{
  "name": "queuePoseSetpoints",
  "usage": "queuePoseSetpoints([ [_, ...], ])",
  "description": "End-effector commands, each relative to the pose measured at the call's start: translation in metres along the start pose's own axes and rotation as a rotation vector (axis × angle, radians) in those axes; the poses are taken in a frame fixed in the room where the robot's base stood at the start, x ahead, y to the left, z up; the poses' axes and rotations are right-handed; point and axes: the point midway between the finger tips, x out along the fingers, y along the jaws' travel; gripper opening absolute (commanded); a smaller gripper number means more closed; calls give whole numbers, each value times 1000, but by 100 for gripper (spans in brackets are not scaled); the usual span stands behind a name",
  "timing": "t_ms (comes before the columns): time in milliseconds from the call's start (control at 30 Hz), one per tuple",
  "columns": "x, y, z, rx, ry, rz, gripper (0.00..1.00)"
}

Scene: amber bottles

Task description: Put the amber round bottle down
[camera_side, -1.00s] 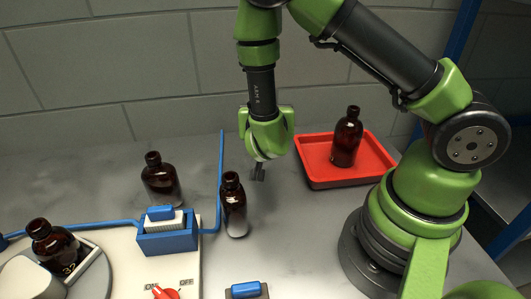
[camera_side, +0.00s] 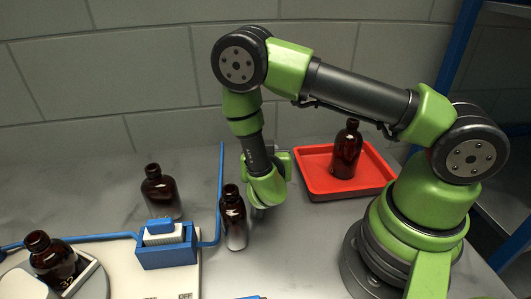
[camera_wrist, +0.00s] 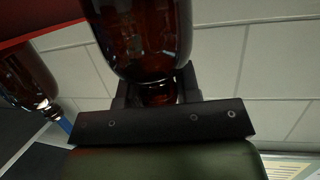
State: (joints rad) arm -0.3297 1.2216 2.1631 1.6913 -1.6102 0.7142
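An amber round bottle (camera_side: 233,220) stands upright on the grey bench in the side view. My gripper (camera_side: 264,192) is low beside it, just to its right in the picture. Its fingertips are hidden in that view. In the wrist view a large amber bottle (camera_wrist: 145,38) appears upside down, its neck between the two dark fingers of my gripper (camera_wrist: 158,88). I cannot tell whether the fingers press on the neck. The bottle's far end is cut off by the frame.
A red tray (camera_side: 308,186) at the right holds another amber bottle (camera_side: 346,150).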

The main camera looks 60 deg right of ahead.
Motion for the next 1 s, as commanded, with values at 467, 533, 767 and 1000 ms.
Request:
queuePoseSetpoints([
  [467,-4,-1,-3,0,0,-3,54],
  [533,-13,-1,-3,-1,-1,-5,54],
  [767,-38,-1,-26,9,2,-2,54],
  [1000,-48,0,-58,6,2,-2,54],
])
